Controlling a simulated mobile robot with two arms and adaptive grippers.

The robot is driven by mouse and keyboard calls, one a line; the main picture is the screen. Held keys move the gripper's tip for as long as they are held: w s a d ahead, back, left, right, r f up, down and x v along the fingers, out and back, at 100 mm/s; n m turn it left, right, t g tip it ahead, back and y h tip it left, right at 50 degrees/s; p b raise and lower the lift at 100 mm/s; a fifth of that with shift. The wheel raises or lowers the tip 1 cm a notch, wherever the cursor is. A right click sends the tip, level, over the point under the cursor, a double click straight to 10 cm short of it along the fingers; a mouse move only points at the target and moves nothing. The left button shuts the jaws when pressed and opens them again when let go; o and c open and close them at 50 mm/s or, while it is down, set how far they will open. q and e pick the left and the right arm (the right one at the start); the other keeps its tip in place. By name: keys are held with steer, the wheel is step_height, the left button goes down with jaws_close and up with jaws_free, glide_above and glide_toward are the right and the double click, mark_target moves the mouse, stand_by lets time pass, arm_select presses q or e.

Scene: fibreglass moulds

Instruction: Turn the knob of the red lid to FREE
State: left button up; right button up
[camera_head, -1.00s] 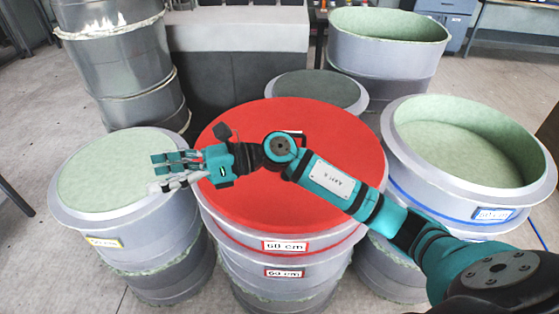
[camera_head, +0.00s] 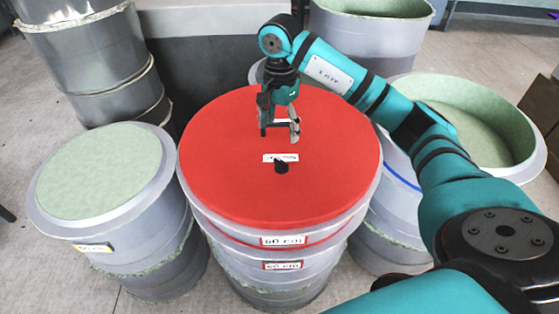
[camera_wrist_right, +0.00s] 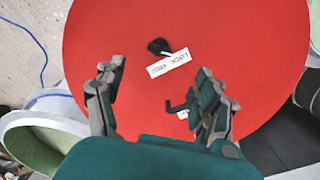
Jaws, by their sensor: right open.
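The red lid (camera_head: 230,150) lies on a grey mould marked 60 cm in the head view. It also fills much of the right wrist view (camera_wrist_right: 220,40). A small black knob (camera_head: 281,167) sits on the lid beside a white label (camera_head: 281,157). In the wrist view the knob (camera_wrist_right: 158,46) lies beyond the fingertips, by the label (camera_wrist_right: 168,62); its lettering is too small to read surely. My right gripper (camera_head: 280,138) points down above the lid, behind the knob in the head view. Its fingers (camera_wrist_right: 160,82) are open and empty. My left gripper is out of view.
A black handle (camera_wrist_right: 177,107) stands on the lid near one finger in the wrist view. A mould with a green top (camera_head: 100,170) stands at left, an open green-lined mould (camera_head: 480,120) at right. Stacked grey moulds (camera_head: 95,60) stand at back left.

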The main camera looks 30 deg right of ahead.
mark_target(280, 162)
step_height(280, 162, down, 13)
steer(key=p, duration=0.2)
steer(key=shift+r+p, duration=0.15)
steer(key=shift+p, duration=0.15)
steer(key=c, duration=1.2)
steer(key=shift+o, duration=0.2)
